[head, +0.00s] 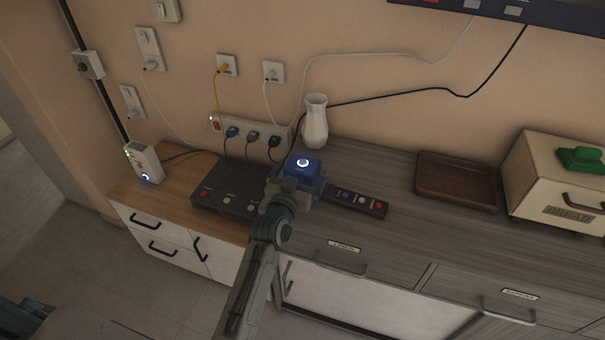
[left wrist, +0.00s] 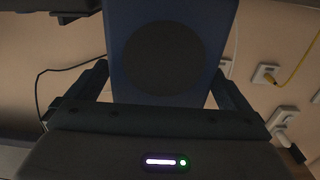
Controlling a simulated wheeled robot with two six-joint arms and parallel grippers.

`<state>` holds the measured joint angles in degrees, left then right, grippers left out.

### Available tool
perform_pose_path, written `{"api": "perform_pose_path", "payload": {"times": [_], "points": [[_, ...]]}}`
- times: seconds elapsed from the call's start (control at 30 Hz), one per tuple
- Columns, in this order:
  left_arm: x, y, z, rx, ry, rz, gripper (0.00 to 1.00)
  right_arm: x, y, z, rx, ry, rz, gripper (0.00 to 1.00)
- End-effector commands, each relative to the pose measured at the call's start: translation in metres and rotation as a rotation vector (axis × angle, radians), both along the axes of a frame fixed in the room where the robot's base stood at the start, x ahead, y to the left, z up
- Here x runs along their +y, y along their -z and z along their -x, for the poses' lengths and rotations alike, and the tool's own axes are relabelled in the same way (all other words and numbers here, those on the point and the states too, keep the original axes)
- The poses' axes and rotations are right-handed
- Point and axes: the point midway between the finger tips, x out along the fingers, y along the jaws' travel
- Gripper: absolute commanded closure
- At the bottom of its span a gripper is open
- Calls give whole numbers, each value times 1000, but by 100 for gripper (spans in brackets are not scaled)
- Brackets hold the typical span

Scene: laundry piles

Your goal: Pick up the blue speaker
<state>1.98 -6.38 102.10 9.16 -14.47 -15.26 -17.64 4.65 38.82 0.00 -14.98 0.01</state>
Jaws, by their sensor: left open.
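The blue speaker (head: 304,162) is a small dark blue box with a lit white ring on top, standing on the grey cabinet top. My left gripper (head: 298,176) is at its near side and partly hides it. In the left wrist view the speaker (left wrist: 165,50) shows a round dark grille and stands between the two fingers of the open gripper (left wrist: 162,80). Whether either finger touches it cannot be told. My right gripper is not in view.
A black box with buttons (head: 226,188) lies left of the speaker, a remote (head: 362,202) right of it. A white vase (head: 315,124) and a power strip (head: 262,132) with plugged cables stand behind. A brown tray (head: 455,183) and a cream box (head: 556,178) are farther right.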

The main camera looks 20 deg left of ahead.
Motion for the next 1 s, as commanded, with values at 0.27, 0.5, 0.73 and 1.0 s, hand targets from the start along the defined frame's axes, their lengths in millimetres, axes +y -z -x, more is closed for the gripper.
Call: {"api": "perform_pose_path", "payload": {"times": [0.27, 0.5, 0.73, 1.0], "points": [[-1, 1, -15, 1, 0, 0, 0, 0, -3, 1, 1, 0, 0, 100], [0, 1, -14, 1, 0, 0, 26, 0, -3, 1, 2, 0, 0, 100], [0, 1, -14, -1, 0, 0, 53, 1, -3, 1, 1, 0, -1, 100], [0, -3, -15, -1, 0, 0, 53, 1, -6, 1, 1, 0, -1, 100]]}}
